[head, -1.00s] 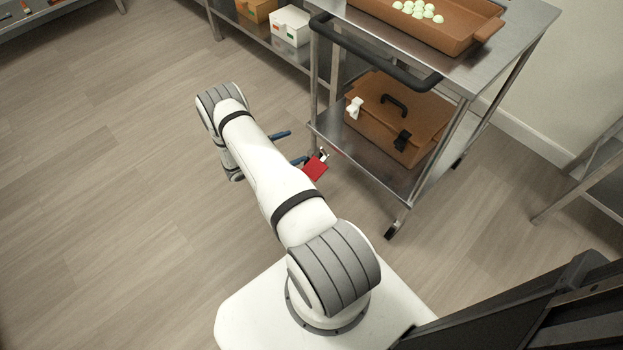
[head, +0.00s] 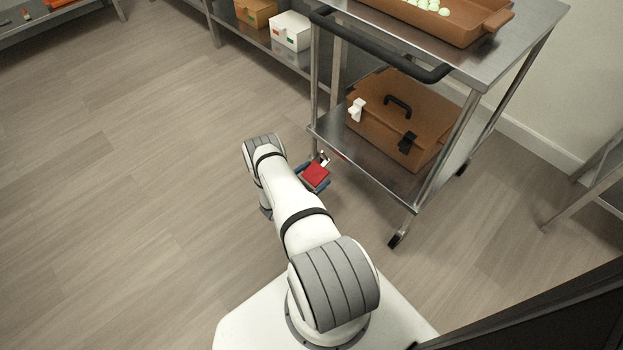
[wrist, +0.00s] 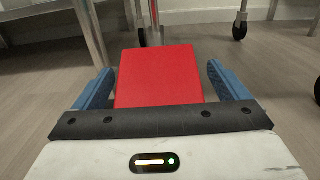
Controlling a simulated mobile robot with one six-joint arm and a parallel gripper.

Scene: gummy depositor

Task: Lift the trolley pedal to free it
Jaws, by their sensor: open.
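The trolley pedal (head: 316,173) is a flat red plate low at the trolley's near left corner. In the wrist view the red pedal (wrist: 159,76) fills the middle, between the two blue fingers. My gripper (wrist: 160,85) is open, with one finger on each side of the pedal; a narrow gap shows on the right, and I cannot tell whether the left finger touches. In the head view my gripper (head: 315,181) is at the pedal, partly hidden behind my arm. The steel trolley (head: 377,178) stands upright on casters. The pedal's underside is hidden.
A brown case (head: 420,100) with a black handle sits on the trolley's lower shelf, and a brown tray (head: 440,32) with pale green pieces on top. A shelf with a white box (head: 290,31) stands behind. The floor (head: 120,190) at left is clear.

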